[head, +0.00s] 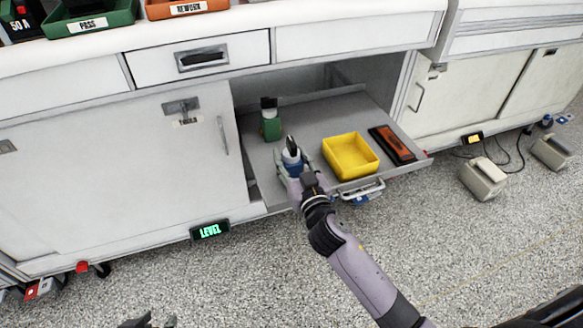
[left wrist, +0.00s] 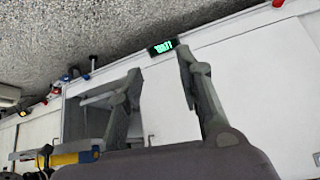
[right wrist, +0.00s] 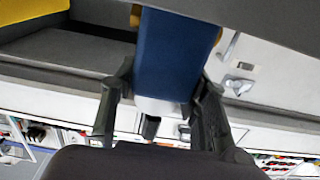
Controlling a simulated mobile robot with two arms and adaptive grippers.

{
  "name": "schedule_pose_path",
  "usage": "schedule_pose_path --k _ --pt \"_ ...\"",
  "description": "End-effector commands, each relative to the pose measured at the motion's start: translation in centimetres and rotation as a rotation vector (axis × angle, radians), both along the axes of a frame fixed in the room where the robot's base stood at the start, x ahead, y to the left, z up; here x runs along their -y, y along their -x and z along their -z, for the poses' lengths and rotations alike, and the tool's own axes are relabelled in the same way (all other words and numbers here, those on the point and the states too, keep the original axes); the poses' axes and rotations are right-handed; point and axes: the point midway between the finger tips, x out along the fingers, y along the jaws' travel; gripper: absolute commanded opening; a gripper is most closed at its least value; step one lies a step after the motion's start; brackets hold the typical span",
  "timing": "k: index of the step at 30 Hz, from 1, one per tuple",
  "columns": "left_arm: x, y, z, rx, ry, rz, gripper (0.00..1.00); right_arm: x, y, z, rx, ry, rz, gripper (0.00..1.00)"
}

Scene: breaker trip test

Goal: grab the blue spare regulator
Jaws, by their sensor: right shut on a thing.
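The blue spare regulator (head: 292,160) has a blue and white body and a dark top; it is at the front of the pulled-out shelf in the head view. My right gripper (head: 296,172) is shut on it. In the right wrist view the blue body (right wrist: 172,55) fills the gap between the two fingers, with a white part below. Whether it still touches the shelf I cannot tell. My left gripper (left wrist: 158,72) is open and empty in the left wrist view, away from the regulator; its tips barely show at the bottom of the head view.
The grey pull-out shelf (head: 318,112) also carries a green bottle-like item with a dark top (head: 270,120), a yellow bin (head: 350,156) and an orange and black item (head: 392,145). A handle (head: 362,190) sticks out in front. A lit LEVEL display (head: 210,231) is at left.

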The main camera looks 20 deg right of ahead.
Motion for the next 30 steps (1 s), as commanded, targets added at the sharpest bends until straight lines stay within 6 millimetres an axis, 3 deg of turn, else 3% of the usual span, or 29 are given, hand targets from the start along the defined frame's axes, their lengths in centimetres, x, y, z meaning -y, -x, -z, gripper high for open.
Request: schedule_pose_path --k 14,26,30 --pt "0.0 0.1 0.0 -0.001 0.0 -0.002 0.33 0.0 0.0 0.0 0.0 0.0 0.0 0.0" --pt "-0.1 0.2 -0.1 -0.007 -0.001 -0.002 0.33 0.0 0.0 -0.4 0.003 0.0 -0.001 0.0" --pt "-0.5 1.5 0.4 -0.069 -0.013 -0.007 0.33 0.0 0.0 -1.0 0.005 0.0 -0.001 0.0"
